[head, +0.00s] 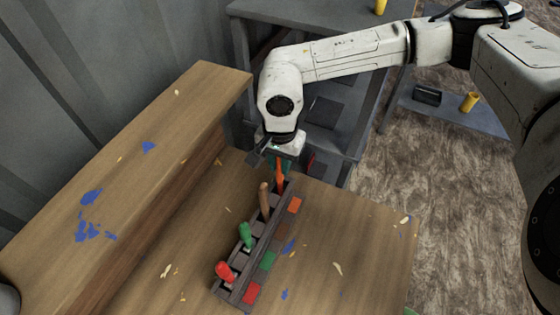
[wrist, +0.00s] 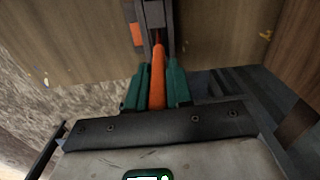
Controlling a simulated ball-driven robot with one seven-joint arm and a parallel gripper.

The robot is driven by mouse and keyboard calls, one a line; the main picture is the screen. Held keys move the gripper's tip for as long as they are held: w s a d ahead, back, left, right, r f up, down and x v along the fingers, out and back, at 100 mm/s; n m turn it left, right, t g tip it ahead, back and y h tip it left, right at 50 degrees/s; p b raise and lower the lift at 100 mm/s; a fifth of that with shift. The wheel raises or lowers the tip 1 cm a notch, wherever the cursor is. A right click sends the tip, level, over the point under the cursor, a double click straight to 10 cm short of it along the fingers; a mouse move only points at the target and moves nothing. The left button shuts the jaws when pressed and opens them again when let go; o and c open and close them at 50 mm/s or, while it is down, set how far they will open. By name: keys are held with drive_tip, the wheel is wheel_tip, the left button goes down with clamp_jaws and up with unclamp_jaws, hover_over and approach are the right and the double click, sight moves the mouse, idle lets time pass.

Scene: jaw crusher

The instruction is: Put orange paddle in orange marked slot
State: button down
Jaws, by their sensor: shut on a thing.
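The orange paddle (head: 280,176) is held between the green fingers of my gripper (head: 279,162), at the far end of the dark slotted rack (head: 235,292). In the wrist view the paddle (wrist: 158,75) lies between both fingers (wrist: 157,88), its narrow end pointing to the rack (wrist: 155,12). The orange mark (head: 295,205) is on the rack's right side at the far end; it also shows in the wrist view (wrist: 137,34), just left of the paddle's tip. I cannot tell whether the tip is inside the slot.
A brown paddle (head: 265,200), a green paddle (head: 246,236) and a red paddle (head: 225,271) stand in the rack, nearer than the orange one. A raised wooden ledge (head: 130,160) runs along the left. The wooden tabletop (head: 350,240) right of the rack is mostly clear.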

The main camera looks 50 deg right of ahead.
drive_tip(key=shift+f, duration=0.55)
drive_tip(key=c, duration=1)
unclamp_jaws()
drive_tip(key=shift+r, duration=0.65)
wheel_tip(320, 180, up, 11)
drive_tip(key=shift+r+b, duration=0.1)
drive_tip(key=shift+b, duration=1)
